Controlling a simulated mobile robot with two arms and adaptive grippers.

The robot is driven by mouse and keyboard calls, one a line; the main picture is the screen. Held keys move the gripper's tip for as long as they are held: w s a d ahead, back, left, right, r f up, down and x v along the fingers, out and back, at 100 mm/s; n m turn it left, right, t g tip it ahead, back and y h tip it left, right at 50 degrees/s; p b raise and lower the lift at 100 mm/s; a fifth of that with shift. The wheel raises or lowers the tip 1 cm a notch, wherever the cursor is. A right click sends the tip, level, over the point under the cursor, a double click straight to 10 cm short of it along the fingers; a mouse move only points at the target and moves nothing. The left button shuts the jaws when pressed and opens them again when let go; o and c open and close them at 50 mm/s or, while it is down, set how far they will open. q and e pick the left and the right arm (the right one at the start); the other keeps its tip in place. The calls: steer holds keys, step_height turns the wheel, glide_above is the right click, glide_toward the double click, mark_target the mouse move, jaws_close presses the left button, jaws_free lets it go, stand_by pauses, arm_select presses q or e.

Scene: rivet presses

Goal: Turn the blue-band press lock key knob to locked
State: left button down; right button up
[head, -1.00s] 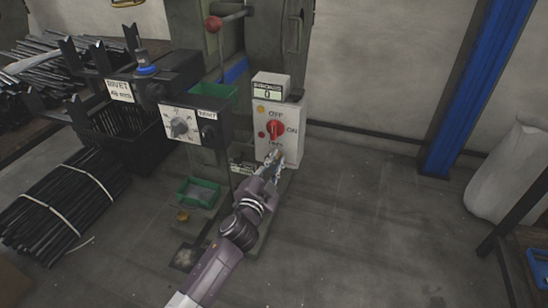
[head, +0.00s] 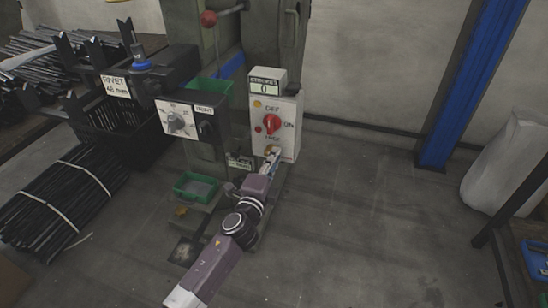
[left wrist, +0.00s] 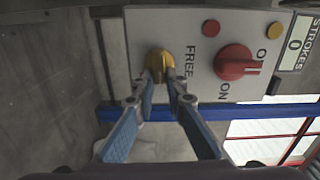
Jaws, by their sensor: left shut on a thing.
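The lock key knob (left wrist: 158,62) is yellow and sits low on a pale control box (head: 286,112), beside a label that reads FREE in the left wrist view. My left gripper (left wrist: 158,82) is shut on this knob, one finger on each side. In the head view the left gripper (head: 272,158) is at the bottom of the box and largely hides the knob. The press (head: 237,40) is grey-green with a blue band (head: 233,67). My right gripper is not in view.
A red rotary switch (left wrist: 234,62) is just above the knob, near ON and OFF lettering. A strokes counter (head: 265,87) tops the box. A dial panel (head: 186,122) and a green tray (head: 196,187) are to the left.

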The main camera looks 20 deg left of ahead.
arm_select(q)
steer(key=shift+f+m, duration=0.1)
steer(key=shift+m, duration=0.2)
stand_by(0.4)
steer(key=c, duration=2)
jaws_free()
steer(key=shift+o, duration=0.2)
steer(key=s, duration=1.2)
steer(key=shift+a, duration=0.15)
